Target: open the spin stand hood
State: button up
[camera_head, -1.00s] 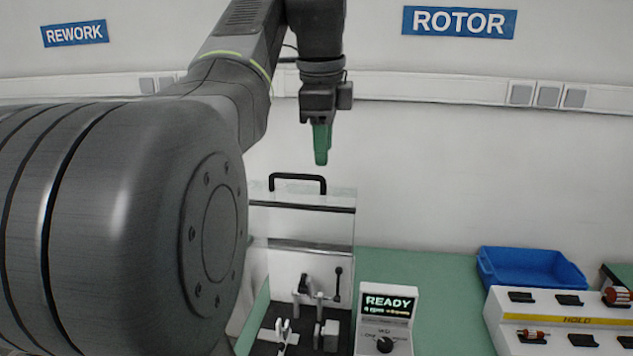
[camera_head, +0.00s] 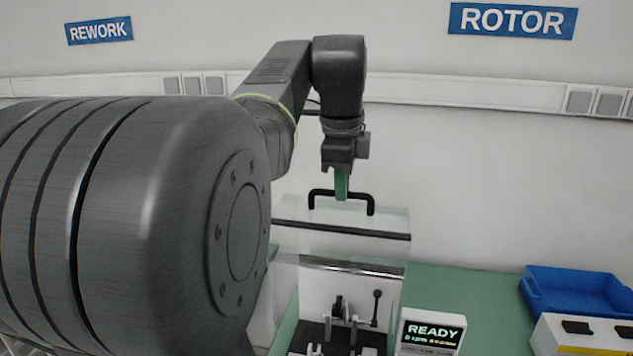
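The spin stand hood (camera_head: 345,250) is a clear box with dark and metallic strips across its front. A black bar handle (camera_head: 358,193) stands on its top. My gripper (camera_head: 341,190) points down, and its green fingers overlap the handle's bar in the picture. The fingers are seen edge-on, so I cannot tell whether they are open or shut, or whether they touch the bar. Beneath the hood, the spin stand (camera_head: 337,312) shows dark fixtures and a small black-knobbed lever. My large grey arm link hides the left side of the stand.
A control box (camera_head: 432,331) with a lit READY display stands right of the hood. A blue bin (camera_head: 575,290) and a white rack (camera_head: 560,342) stand farther right. Green table surface (camera_head: 465,290) is bare between the box and the bin. The wall is behind.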

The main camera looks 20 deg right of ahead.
aim_at(336, 225)
grip_shut()
jog(key=shift+s+a+f+b, duration=0.15)
jog(key=shift+f+b, duration=0.1)
jog(key=shift+b, duration=0.15)
jog(key=shift+t+h, duration=0.4)
jog(key=shift+t, duration=0.4)
jog(key=s+a+f+b, duration=0.1)
jog(key=s+b, duration=0.1)
jog(key=s+a+f+b, duration=0.1)
jog(key=b, duration=0.2)
jog(key=shift+s+a+f, duration=0.15)
jog(key=shift+s+f, duration=0.25)
jog(key=shift+s+a+f+b, duration=0.2)
jog(key=shift+s+a+b, duration=0.1)
jog(key=shift+s+b, duration=0.25)
jog(key=shift+w, duration=0.1)
jog(key=o, duration=0.7)
grip_release()
jog(key=shift+r, duration=0.15)
jog(key=v, duration=1.3)
jog(key=shift+s+a+r+p, duration=0.2)
jog(key=shift+s+a+p, duration=0.1)
jog(key=shift+p, duration=0.1)
